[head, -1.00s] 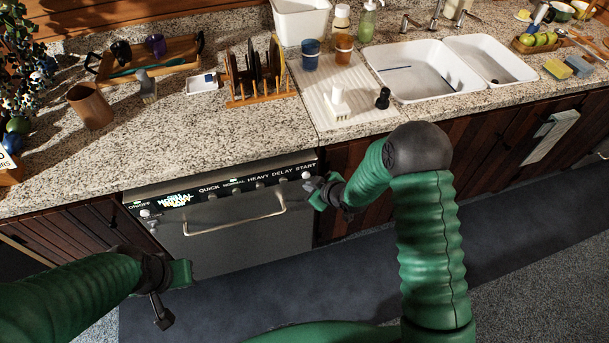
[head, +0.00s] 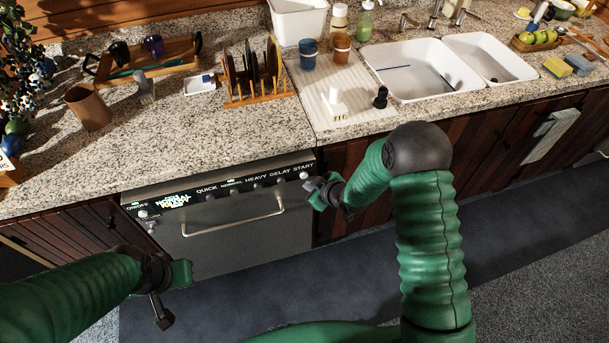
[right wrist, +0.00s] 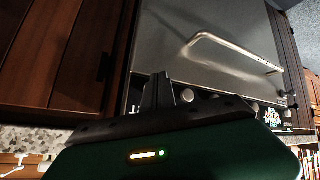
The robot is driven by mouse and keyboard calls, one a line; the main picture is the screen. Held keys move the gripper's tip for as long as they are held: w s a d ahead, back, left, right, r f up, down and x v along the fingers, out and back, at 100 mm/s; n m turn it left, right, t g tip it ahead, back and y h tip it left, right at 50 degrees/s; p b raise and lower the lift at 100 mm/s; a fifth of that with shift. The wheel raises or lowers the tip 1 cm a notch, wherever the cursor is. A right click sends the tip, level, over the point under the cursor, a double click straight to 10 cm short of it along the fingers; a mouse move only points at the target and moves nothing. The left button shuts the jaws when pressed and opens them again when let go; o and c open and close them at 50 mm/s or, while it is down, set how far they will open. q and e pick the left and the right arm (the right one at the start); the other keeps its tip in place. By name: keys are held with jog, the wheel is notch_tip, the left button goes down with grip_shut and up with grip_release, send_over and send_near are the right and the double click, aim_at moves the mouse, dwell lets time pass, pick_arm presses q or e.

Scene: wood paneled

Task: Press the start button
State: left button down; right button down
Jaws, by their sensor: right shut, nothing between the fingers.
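The dishwasher (head: 235,235) is a grey front with a black control strip under the counter. Its strip reads ON/OFF, QUICK, NORMAL, HEAVY, DELAY and START. The start button (head: 304,175) is a small round pale knob at the strip's right end. My right gripper (head: 309,186) is shut and empty, just below and right of the start button; I cannot tell whether it touches. In the right wrist view, the shut fingers (right wrist: 157,92) point at the panel, beside a round knob (right wrist: 187,96). My left gripper (head: 172,296) hangs low at the left; its jaw state is unclear.
The dishwasher handle (head: 235,220) sticks out below the strip. The granite counter (head: 200,130) overhangs above. A dish rack (head: 258,98), a white drainboard (head: 340,95) and a double sink (head: 425,75) are on top. Wooden cabinets (head: 420,170) stand to the right.

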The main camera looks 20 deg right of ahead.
jog(key=shift+a, duration=0.15)
jog(key=shift+w, duration=0.15)
jog(key=shift+w+r, duration=0.1)
jog(key=shift+w, duration=0.15)
